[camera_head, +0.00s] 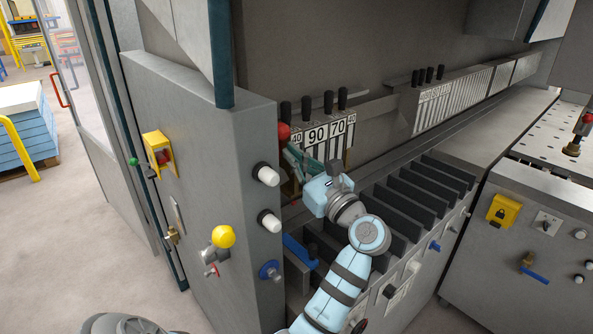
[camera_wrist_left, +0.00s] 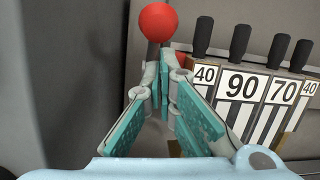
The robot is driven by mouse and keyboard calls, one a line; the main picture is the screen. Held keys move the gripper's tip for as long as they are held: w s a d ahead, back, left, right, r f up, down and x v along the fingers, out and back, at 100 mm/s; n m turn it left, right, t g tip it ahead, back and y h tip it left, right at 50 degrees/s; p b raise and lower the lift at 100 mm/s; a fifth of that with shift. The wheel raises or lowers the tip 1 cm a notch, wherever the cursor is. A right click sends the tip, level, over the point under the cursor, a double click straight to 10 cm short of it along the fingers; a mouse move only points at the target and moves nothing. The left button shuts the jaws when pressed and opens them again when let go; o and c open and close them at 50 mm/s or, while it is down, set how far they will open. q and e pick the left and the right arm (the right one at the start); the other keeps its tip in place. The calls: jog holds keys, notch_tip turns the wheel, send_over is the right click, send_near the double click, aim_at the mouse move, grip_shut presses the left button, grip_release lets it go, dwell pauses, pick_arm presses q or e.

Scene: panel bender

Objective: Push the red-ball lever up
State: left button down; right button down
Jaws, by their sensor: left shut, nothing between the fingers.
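The red ball (camera_head: 283,131) of the lever shows in the head view just behind the side panel's edge, left of the numbered plates. In the left wrist view the red ball (camera_wrist_left: 158,22) is at the top centre, just beyond the fingertips. My left gripper (camera_head: 289,147) is shut and empty, its tips close below the ball. In the wrist view its teal-padded fingers (camera_wrist_left: 165,62) meet near the lever's stem, which they mostly hide. I cannot tell whether they touch it. My right gripper is not in view.
Plates marked 40, 90 and 70 (camera_head: 317,136) with black handles stand right of the ball. The grey side panel (camera_head: 205,120) is close on the left, with white knobs (camera_head: 267,175) and a yellow-ball lever (camera_head: 222,237). Dark slotted bars (camera_head: 420,190) lie to the right.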

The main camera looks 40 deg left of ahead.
pick_arm(q)
jog(key=r, duration=0.2)
jog(key=shift+w+r, duration=0.25)
jog(key=shift+r, duration=0.05)
dwell(0.3)
jog(key=shift+s, duration=0.1)
